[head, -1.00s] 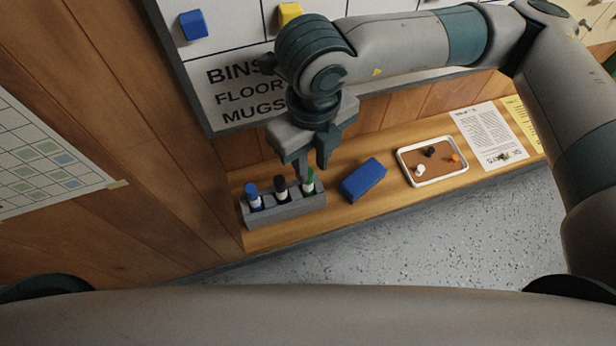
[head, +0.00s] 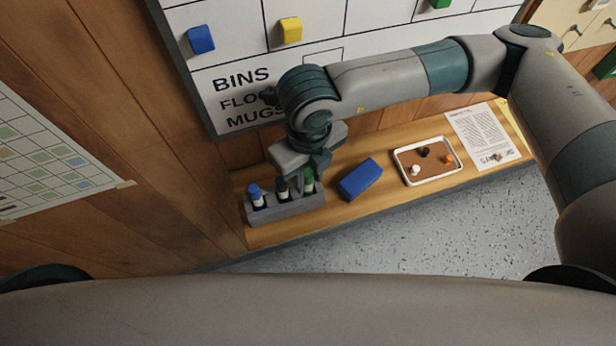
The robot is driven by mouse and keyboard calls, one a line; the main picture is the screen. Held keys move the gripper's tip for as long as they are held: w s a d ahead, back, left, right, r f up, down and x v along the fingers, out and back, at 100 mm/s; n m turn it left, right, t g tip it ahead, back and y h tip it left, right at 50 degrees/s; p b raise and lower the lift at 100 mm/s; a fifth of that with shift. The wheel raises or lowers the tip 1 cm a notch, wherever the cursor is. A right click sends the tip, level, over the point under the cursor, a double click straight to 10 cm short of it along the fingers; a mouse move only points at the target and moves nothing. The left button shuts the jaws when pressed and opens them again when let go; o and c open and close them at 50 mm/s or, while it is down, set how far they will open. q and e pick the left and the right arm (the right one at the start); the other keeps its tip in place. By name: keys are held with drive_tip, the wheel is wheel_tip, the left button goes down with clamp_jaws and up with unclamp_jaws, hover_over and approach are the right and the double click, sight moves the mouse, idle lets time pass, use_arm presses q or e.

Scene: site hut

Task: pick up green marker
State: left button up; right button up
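The green marker (head: 308,182) stands upright in the right-hand slot of a grey marker holder (head: 286,208) on the wooden ledge. A black marker (head: 282,190) and a blue marker (head: 256,196) stand in the same holder to its left. My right gripper (head: 308,180) points down at the holder, with its fingers at the green marker's cap, one on either side. The fingers look apart; whether they touch the cap cannot be told. The upper part of the cap is partly hidden by the gripper. My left gripper is out of view.
A blue block (head: 360,180) lies on the ledge (head: 400,200) just right of the holder. Further right are a white-rimmed tray (head: 427,160) with small pieces and a paper sheet (head: 480,135). The whiteboard (head: 330,22) rises behind my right arm.

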idle(0.4)
clamp_jaws()
